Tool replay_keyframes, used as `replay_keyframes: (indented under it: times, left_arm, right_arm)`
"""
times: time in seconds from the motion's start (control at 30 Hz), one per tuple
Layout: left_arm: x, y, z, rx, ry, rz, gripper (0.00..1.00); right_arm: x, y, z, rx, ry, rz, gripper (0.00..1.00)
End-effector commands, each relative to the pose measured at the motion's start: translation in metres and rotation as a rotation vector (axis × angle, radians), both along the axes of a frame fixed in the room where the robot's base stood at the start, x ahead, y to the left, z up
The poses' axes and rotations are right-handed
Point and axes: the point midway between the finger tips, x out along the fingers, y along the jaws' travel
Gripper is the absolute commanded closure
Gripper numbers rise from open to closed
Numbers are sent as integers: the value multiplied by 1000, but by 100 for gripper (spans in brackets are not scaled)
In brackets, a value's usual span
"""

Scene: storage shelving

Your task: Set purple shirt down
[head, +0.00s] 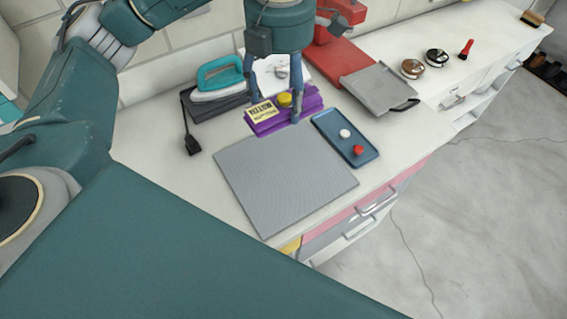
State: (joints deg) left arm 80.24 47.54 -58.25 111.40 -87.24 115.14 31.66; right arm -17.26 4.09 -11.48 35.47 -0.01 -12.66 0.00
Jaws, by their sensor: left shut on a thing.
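The purple shirt (268,125) looks like a small folded purple bundle at the back middle of the white counter, just behind the grey ribbed mat (285,181). My left gripper (274,108) comes down from above, its two fingers on either side of the shirt, shut on it. A cream label with dark print (261,110) and a yellow round piece (284,99) show at the shirt between the fingers. I cannot tell whether the shirt touches the counter. My right gripper is not in view.
A teal iron (218,80) on a dark base stands left of the shirt. A blue tray (345,139) with a white and a red piece lies right of it. A grey plate (378,88) and round tins (412,68) lie farther right. The grey mat is bare.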

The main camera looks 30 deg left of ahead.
Motion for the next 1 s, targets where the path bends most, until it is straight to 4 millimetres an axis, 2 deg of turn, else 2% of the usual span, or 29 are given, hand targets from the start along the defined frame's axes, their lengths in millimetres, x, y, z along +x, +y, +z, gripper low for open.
replay_keyframes:
  times: [0.5,0.6,0.83,1.0]
  left_arm:
    - [-2,-1,-126,-2,8,9,65]
    - [-2,0,-143,0,6,9,65]
    - [-1,1,-162,1,4,9,65]
    - [-1,1,-188,1,5,9,65]
  right_arm:
    - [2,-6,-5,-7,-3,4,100]
    - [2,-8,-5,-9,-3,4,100]
    - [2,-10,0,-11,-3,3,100]
    - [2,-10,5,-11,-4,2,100]
